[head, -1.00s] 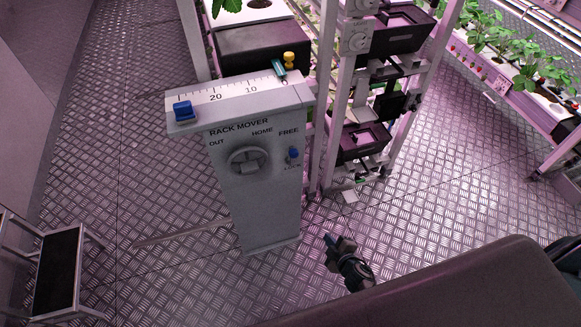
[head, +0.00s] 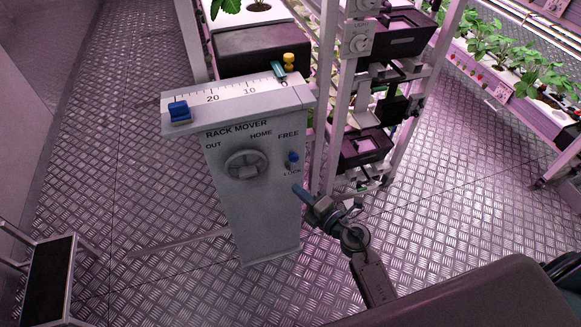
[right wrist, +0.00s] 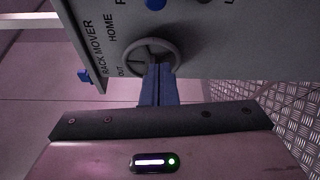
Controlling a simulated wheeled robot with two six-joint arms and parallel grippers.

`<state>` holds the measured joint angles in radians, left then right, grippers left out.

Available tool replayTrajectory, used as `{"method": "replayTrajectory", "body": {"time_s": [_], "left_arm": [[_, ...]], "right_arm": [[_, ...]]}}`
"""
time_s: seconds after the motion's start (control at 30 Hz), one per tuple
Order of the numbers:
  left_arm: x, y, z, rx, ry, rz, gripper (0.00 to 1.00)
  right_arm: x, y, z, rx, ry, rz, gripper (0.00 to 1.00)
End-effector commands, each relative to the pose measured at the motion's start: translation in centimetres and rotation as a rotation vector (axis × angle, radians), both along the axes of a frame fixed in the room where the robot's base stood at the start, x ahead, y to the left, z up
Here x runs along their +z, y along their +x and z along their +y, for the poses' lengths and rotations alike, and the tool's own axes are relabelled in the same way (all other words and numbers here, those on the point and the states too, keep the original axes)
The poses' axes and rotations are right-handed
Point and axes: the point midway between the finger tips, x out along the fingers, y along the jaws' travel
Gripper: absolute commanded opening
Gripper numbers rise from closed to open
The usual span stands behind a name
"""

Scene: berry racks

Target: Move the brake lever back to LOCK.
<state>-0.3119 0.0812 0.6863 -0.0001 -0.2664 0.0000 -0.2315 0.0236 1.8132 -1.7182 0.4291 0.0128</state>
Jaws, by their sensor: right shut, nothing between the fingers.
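The brake lever (head: 293,157) is a small blue knob on the right side of the grey rack mover panel (head: 265,215). It sits just under the word FREE, above the LOCK label, which is small and partly blurred. In the right wrist view the blue knob (right wrist: 155,3) is cut by the top edge. My right gripper (head: 297,189) is shut and empty, below and close to the lever; I see no contact. Its blue fingers (right wrist: 157,85) show in front of the panel in the right wrist view. My left gripper is out of view.
A round handwheel (head: 246,165) is left of the lever. A scale with a blue slider (head: 179,111) tops the panel. A rack post (head: 326,100) with black trays stands close on the right. A step stool (head: 50,280) is at lower left. Metal floor between is clear.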

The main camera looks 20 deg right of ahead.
Motion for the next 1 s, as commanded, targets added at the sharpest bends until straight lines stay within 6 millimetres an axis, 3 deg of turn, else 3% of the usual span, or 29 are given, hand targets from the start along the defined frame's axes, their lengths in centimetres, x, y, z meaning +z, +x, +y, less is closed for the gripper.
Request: {"method": "replayTrajectory", "body": {"time_s": [0.27, 0.63, 0.8, 1.0], "left_arm": [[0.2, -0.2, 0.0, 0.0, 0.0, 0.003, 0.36], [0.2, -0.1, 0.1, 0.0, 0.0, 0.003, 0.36], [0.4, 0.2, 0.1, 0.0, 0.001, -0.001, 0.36], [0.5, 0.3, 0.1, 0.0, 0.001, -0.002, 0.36]], "right_arm": [[0.0, 2.1, 0.9, -0.001, 0.003, -0.001, 0.0], [-0.6, 9.2, 4.2, -0.001, 0.003, -0.001, 0.0], [-0.3, 9.4, 1.6, -0.001, -0.003, 0.001, 0.0], [0.0, 9.5, 0.3, -0.001, 0.0, 0.001, 0.0]]}}
